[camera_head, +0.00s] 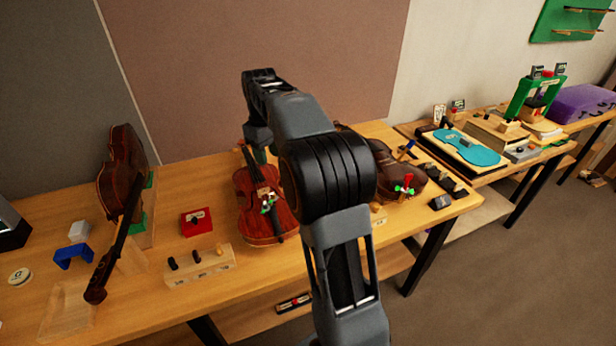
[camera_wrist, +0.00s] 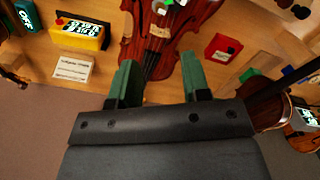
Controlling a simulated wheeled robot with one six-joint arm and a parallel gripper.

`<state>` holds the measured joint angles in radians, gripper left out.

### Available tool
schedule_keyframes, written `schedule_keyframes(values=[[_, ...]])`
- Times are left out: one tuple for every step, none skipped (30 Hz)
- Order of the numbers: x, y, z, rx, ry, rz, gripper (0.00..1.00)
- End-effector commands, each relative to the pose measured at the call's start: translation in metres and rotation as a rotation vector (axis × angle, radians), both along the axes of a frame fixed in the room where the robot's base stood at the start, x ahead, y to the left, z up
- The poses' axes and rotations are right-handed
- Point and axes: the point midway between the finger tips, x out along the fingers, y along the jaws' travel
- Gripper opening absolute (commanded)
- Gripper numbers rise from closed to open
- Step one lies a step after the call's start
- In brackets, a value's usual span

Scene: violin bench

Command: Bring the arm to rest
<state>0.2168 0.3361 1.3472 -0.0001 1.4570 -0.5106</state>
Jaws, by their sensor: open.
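My gripper (camera_wrist: 160,77) shows in the wrist view with its two green fingers spread apart and nothing between them. In the head view this violin (camera_head: 250,190) lies on the bench in the middle. My arm rises from the lower centre, bends at the elbow and reaches over the bench, with the wrist end pointing down towards the violin. The arm's upper links hide most of the gripper there. I cannot tell the exact gap to the violin.
A dark violin (camera_head: 118,165) stands upright at the left, and another violin (camera_head: 405,180) lies right of my arm. A red box (camera_head: 196,222), a wooden peg block (camera_head: 200,267) and a blue bracket (camera_head: 73,255) sit on the bench. A second bench holds a turquoise plate (camera_head: 470,148).

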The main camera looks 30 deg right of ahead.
Motion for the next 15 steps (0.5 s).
schedule_keyframes(values=[[0.0,0.0,0.0,0.0,0.0,0.0,0.43],[0.0,0.0,0.0,0.0,0.0,0.0,0.43],[0.0,0.0,0.0,0.0,0.0,0.0,0.43],[0.0,0.0,0.0,0.0,0.0,0.0,0.43],[0.0,0.0,0.0,0.0,0.0,0.0,0.43],[0.0,0.0,0.0,0.0,0.0,0.0,0.43],[0.0,0.0,0.0,0.0,0.0,0.0,0.43],[0.0,0.0,0.0,0.0,0.0,0.0,0.43],[0.0,0.0,0.0,0.0,0.0,0.0,0.43],[0.0,0.0,0.0,0.0,0.0,0.0,0.43],[0.0,0.0,0.0,0.0,0.0,-0.002,0.43],[0.0002,0.0,0.0,0.0,-0.001,-0.011,0.43],[0.0014,-0.0003,0.0,-0.002,-0.008,-0.024,0.43],[0.004,-0.0009,0.0001,-0.004,-0.023,-0.043,0.43],[0.006,-0.0013,-0.0081,-0.006,-0.034,-0.083,0.43]])
